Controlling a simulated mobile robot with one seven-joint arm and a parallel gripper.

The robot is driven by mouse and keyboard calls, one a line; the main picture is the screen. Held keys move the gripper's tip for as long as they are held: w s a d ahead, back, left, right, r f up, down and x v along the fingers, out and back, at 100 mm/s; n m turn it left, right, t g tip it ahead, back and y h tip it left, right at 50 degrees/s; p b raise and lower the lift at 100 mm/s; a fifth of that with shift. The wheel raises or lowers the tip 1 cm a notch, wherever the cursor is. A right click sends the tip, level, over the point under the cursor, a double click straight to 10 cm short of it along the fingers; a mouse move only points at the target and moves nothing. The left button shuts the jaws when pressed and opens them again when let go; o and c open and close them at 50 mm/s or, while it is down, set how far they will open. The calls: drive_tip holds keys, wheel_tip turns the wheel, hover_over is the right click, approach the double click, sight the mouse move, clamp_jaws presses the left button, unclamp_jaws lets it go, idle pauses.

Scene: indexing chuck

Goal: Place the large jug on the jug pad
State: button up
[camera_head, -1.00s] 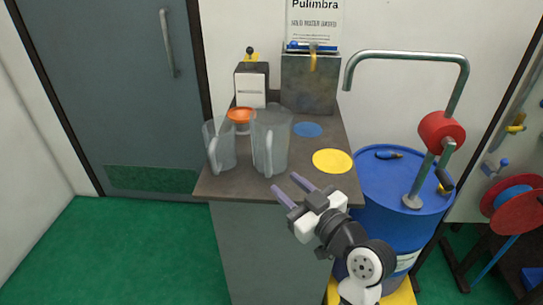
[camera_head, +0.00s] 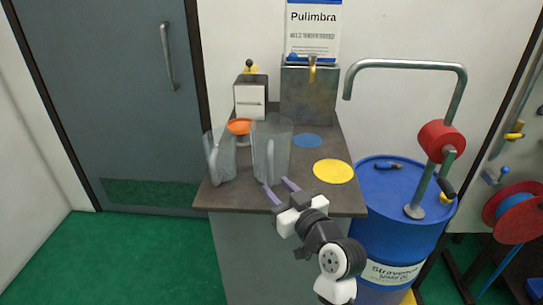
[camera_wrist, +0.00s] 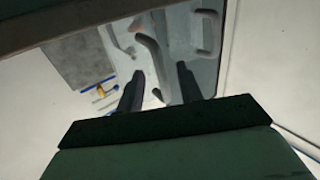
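The large jug (camera_head: 272,140), clear grey, stands upright on the cabinet top, its handle facing me. A smaller clear jug (camera_head: 221,156) stands to its left. A yellow round pad (camera_head: 333,171) and a smaller blue round pad (camera_head: 307,140) lie to the right; no label shows which is the jug pad. My gripper (camera_head: 277,185) is open and empty in front of the large jug, fingertips close to the handle's lower end. In the wrist view, the two fingers (camera_wrist: 160,84) are apart, with a curved jug handle (camera_wrist: 150,55) ahead between them.
An orange bowl-like top (camera_head: 239,126) is behind the jugs. A dispenser box (camera_head: 250,96) and a metal tank with a yellow tap (camera_head: 309,93) stand at the back. A blue drum (camera_head: 385,205) with a bent pipe (camera_head: 410,66) stands right of the cabinet.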

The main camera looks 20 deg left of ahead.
sight(271, 180)
drive_tip(key=p+x, duration=0.1)
drive_tip(key=x, duration=0.3)
drive_tip(key=shift+d+r+p, duration=0.1)
drive_tip(key=shift+p, duration=0.2)
drive_tip(key=shift+w+a, duration=0.4)
clamp_jaws()
